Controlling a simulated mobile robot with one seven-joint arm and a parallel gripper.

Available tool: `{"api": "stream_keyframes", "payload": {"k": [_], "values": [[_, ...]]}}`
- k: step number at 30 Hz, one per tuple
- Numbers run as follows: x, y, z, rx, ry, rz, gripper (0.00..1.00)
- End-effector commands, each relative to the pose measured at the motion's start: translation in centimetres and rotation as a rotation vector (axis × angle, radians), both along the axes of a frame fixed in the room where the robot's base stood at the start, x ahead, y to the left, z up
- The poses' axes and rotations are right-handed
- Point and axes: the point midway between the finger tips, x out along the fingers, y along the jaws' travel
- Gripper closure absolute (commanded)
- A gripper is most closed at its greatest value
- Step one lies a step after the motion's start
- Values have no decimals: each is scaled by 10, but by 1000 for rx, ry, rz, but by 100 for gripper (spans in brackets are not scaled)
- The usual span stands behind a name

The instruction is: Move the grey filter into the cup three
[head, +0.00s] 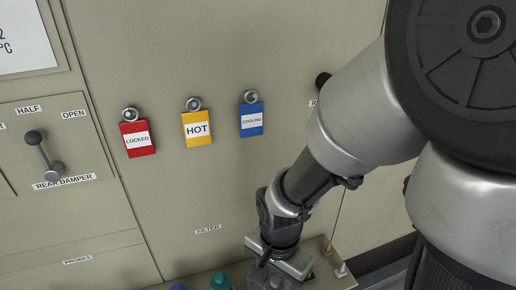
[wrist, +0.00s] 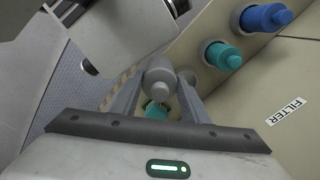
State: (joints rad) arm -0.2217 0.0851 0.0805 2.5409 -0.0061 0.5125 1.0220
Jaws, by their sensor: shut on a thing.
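The grey filter (wrist: 160,78), a rounded cylinder with a narrower knob, sits between the two fingers of my gripper (wrist: 162,90) in the wrist view. The fingers are shut on it. In the head view my gripper (head: 280,264) is low, at the right end of the ledge under the FILTER label, and its fingertips are largely hidden. Cup three cannot be made out, and no cup number is readable. Whether the grey filter touches the ledge cannot be told.
A blue filter (wrist: 266,18) and a teal filter (wrist: 223,56) stand in a row on the ledge. Another teal piece (wrist: 156,110) shows partly behind my fingers. The FILTER label (head: 208,229) is on the panel above. Red, yellow and blue tags (head: 251,119) hang higher up.

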Motion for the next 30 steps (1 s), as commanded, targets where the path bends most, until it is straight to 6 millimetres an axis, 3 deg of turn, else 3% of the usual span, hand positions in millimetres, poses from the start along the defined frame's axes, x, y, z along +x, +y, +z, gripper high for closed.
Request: {"api": "stream_keyframes", "payload": {"k": [30], "values": [[95,27,-18,1,1,0,97]]}}
